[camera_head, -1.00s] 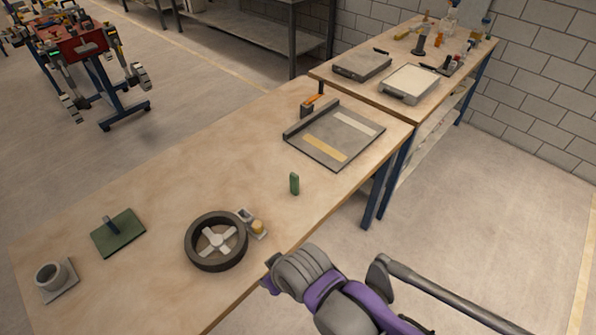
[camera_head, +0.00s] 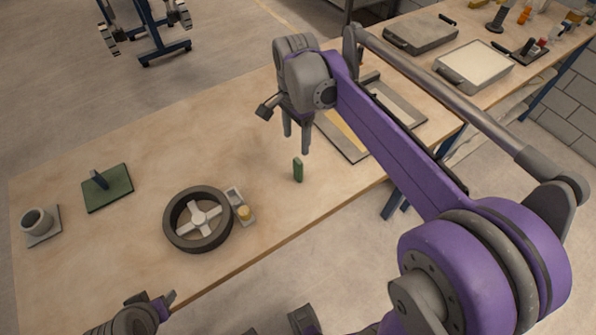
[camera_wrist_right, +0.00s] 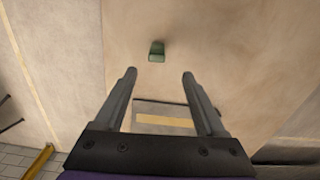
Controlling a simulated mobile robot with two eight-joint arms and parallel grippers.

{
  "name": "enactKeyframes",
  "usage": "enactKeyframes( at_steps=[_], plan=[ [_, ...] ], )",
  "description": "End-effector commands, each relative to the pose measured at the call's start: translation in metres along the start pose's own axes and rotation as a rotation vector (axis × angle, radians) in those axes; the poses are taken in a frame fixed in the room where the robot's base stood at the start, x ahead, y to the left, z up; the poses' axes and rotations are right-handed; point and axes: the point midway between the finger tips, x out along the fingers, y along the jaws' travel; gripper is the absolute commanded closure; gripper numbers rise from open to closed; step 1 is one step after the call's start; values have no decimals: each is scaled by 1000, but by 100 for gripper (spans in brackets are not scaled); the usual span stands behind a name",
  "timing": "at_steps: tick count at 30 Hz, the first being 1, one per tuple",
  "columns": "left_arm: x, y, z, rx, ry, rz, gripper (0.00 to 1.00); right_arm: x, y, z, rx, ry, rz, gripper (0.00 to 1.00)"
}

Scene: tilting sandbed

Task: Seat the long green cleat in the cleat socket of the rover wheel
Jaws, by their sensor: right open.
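The green cleat (camera_head: 298,169) stands upright on the wooden table, right of the wheel; in the right wrist view it shows from above (camera_wrist_right: 157,51). The rover wheel (camera_head: 198,219), a dark ring with pale spokes, lies flat on the table. A small grey fixture with a yellow part (camera_head: 244,212) sits against its right side. I cannot make out the cleat socket. My right gripper (camera_head: 296,148) points down, open and empty, above and apart from the cleat. At the bottom left, part of my left arm's end (camera_head: 150,312) shows; its jaws are unclear.
A grey tray (camera_head: 344,142) with pale strips lies behind the cleat, partly hidden by my right arm. A green plate with a post (camera_head: 117,195) and a grey cup on a base (camera_head: 53,234) stand at left. The table between wheel and cleat is clear.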

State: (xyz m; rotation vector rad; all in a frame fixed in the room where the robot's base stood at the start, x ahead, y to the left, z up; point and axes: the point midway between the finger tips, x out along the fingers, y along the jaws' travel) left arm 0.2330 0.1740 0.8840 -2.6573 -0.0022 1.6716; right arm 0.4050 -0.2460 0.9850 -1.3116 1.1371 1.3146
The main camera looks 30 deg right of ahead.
Motion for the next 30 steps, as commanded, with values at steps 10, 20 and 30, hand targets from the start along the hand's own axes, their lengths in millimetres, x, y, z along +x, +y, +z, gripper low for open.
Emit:
enactKeyframes(
  at_steps=[10,20,30],
  plan=[
    [4,0,3,0,-2,0,48,49,0,0,7,-1,2,28],
    [6,0,4,0,-3,0,48,87,6,-1,6,-1,1,28],
    [7,0,5,0,-3,0,48,104,6,-1,6,0,0,28]
  ],
)
